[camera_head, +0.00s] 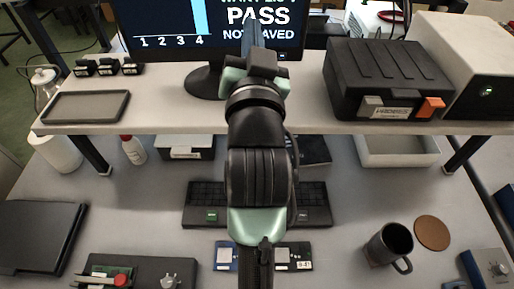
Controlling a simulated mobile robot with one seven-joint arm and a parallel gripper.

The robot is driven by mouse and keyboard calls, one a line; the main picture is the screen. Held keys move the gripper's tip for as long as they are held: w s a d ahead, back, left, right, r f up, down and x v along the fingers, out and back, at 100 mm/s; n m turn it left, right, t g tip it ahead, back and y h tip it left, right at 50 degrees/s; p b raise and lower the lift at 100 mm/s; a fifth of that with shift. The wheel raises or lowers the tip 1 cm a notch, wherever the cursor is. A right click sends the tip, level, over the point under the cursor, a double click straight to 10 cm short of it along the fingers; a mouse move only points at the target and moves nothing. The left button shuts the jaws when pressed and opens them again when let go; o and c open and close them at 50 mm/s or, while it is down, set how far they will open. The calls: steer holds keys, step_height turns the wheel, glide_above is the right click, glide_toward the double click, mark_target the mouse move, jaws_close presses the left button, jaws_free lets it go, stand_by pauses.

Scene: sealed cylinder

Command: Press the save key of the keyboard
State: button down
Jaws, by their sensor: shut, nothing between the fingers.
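The dark keyboard (203,197) lies on the lower desk, under the raised shelf. My arm crosses over its middle and hides that part. A key with a small green mark (211,215) shows at its front left. Another light-marked key (304,216) shows at its front right; I cannot read either label. My gripper (249,36) appears beyond the arm's black wrist, in front of the monitor screen and apart from the keyboard. Its fingers look closed together and hold nothing. The monitor (165,25) shows "PASS" and "NOT SAVED".
The shelf carries an empty tray (86,106), a black case (385,70) and a white instrument (465,50). On the desk are a dark mug (388,243), a brown coaster (432,232), small boards (293,257) and a bottle (133,150). The shelf edge overhangs behind the keyboard.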

step_height(320, 180, down, 17)
steer(key=m+g+p, duration=0.2)
steer(key=g+p, duration=0.4)
steer(key=p, duration=0.1)
steer(key=s+f+m+g+p, duration=0.1)
steer(key=s+f+g+p, duration=0.1)
steer(key=s+f, duration=0.3)
steer(key=s+f+m+g+p, duration=0.1)
steer(key=s+f, duration=0.4)
steer(key=f, duration=0.5)
steer(key=shift+d+m+g+p, duration=0.3)
steer(key=shift+g+p, duration=0.5)
steer(key=shift+p, duration=0.1)
step_height(320, 180, down, 9)
steer(key=b, duration=0.8)
steer(key=shift+r, duration=0.15)
steer(key=shift+f, duration=0.4)
